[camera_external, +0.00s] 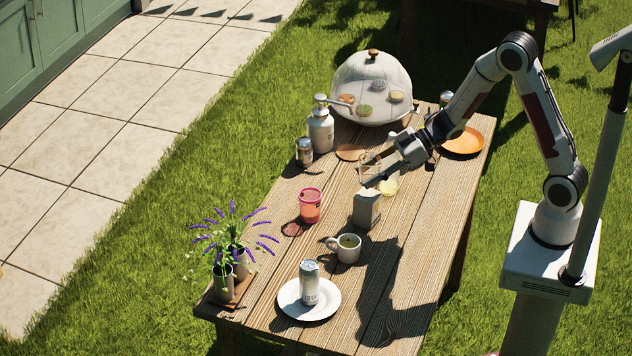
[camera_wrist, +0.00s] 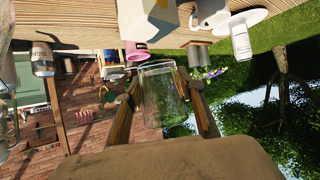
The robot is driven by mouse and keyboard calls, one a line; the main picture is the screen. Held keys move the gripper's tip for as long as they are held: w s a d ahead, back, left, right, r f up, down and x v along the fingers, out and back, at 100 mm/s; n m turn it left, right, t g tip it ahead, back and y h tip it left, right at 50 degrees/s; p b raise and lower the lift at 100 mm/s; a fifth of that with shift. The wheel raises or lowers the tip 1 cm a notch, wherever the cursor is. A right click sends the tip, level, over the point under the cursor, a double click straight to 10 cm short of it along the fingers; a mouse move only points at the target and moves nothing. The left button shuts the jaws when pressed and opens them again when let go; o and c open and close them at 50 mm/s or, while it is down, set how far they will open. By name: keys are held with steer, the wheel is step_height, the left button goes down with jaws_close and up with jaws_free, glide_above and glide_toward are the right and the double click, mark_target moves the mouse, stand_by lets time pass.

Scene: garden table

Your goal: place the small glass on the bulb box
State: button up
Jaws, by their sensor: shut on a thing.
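My gripper (camera_external: 384,164) is shut on the small glass (camera_external: 369,166), a clear tumbler held above the table near its middle. In the wrist view the glass (camera_wrist: 163,95) sits between my two fingers (camera_wrist: 163,88). The bulb box (camera_external: 367,208) is a small grey-white carton standing on the table, below and in front of the glass in the outside view. In the wrist view the box (camera_wrist: 147,18) is at the top edge, partly cut off. The glass is apart from the box. The box's top looks clear.
A pink-red cup (camera_external: 310,205) stands left of the box and a white mug (camera_external: 347,248) in front. A can (camera_external: 309,282) stands on a white plate (camera_external: 331,305). Behind are a jar (camera_external: 304,152), a pump bottle (camera_external: 320,130), a domed cover (camera_external: 372,70) and an orange plate (camera_external: 463,142).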

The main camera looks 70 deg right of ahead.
mark_target(368, 194)
steer(key=shift+f, duration=2.05)
steer(key=shift+f, duration=0.1)
steer(key=o, duration=1.2)
steer(key=shift+v, duration=6.1)
